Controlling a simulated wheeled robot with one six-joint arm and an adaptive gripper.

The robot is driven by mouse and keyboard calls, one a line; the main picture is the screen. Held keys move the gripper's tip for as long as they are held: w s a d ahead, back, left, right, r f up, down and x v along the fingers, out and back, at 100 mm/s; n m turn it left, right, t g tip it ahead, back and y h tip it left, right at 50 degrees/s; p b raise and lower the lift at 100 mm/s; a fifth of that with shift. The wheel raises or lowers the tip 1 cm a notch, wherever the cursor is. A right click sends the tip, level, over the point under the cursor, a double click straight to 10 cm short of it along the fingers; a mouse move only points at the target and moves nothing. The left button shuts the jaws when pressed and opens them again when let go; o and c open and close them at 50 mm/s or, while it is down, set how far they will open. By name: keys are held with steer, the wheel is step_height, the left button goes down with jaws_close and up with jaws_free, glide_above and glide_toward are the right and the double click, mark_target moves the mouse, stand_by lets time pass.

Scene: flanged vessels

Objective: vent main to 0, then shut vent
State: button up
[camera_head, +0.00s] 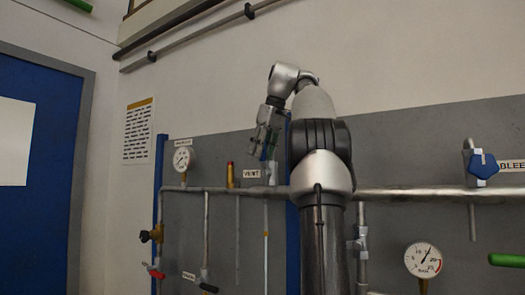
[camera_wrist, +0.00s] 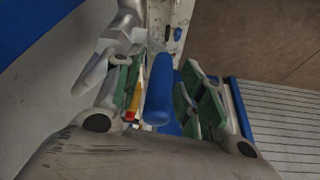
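The VENT label (camera_head: 252,173) is on the grey panel, left of my arm. The vent valve (camera_head: 272,173) is beside it, partly hidden behind my gripper (camera_head: 267,143). In the wrist view a blue lever handle (camera_wrist: 159,92) lies between the green-padded fingers of my gripper (camera_wrist: 166,75). The fingers look open, one on each side of the handle, with no clear grip on it. A round gauge (camera_head: 183,159) sits on the pipe at the left; its label and needle are too small to read.
The horizontal pipe (camera_head: 410,194) runs across the panel. A blue BLEED valve knob (camera_head: 483,166) and a bar gauge (camera_head: 423,260) are at the right. A brass fitting (camera_head: 230,174), a red-handled valve (camera_head: 155,271) and a black-handled valve (camera_head: 207,286) are at the left.

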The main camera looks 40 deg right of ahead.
steer(key=shift+r, duration=0.1)
steer(key=shift+s+r, duration=0.15)
steer(key=shift+r, duration=0.2)
steer(key=shift+s+d+r, duration=0.1)
steer(key=shift+s+r, duration=0.05)
steer(key=shift+s, duration=0.2)
steer(key=s+d, duration=0.1)
steer(key=s, duration=1)
steer(key=shift+s+d, duration=0.15)
steer(key=shift+d, duration=0.15)
